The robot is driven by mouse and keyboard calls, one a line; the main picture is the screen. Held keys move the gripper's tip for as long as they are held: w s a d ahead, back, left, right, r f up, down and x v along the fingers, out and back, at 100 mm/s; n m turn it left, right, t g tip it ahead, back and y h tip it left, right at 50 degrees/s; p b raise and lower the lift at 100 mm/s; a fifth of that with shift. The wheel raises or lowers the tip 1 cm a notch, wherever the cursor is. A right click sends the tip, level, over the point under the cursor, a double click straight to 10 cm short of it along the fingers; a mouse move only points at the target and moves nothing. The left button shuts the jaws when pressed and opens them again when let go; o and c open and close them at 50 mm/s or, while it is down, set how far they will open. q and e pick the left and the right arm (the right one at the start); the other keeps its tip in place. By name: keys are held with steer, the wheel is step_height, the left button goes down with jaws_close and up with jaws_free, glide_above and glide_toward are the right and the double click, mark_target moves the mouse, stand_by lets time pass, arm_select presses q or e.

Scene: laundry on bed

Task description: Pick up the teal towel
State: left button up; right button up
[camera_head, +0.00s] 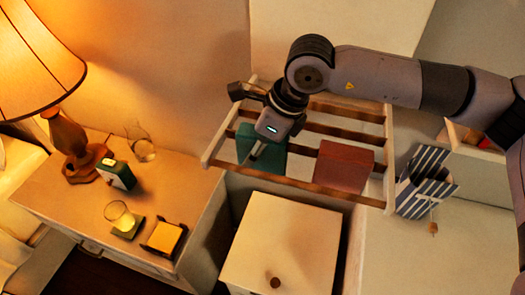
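The teal towel (270,158) hangs on a wooden slatted rack (320,193) against the wall, left of a dusty-red towel (345,166). My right arm comes in from the right. Its gripper (255,153) points down at the left part of the teal towel and overlaps it in the picture. The arm's wrist covers the towel's upper part. I cannot tell whether the fingers touch the towel or are closed on it. My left gripper is not in view.
A wooden nightstand (75,198) at left holds a lit lamp (70,140), a green clock (118,175), a cup (120,215) and a small yellow item in a holder (163,238). A white cabinet (285,245) stands below the rack. A striped bag (424,180) hangs at right.

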steer(key=c, duration=1.1)
steer(key=shift+o, duration=0.2)
steer(key=shift+r+p, duration=0.35)
steer(key=shift+p, duration=0.4)
step_height(320, 180, up, 20)
steer(key=b, duration=0.4)
steer(key=shift+b, duration=0.3)
steer(key=shift+f, duration=0.1)
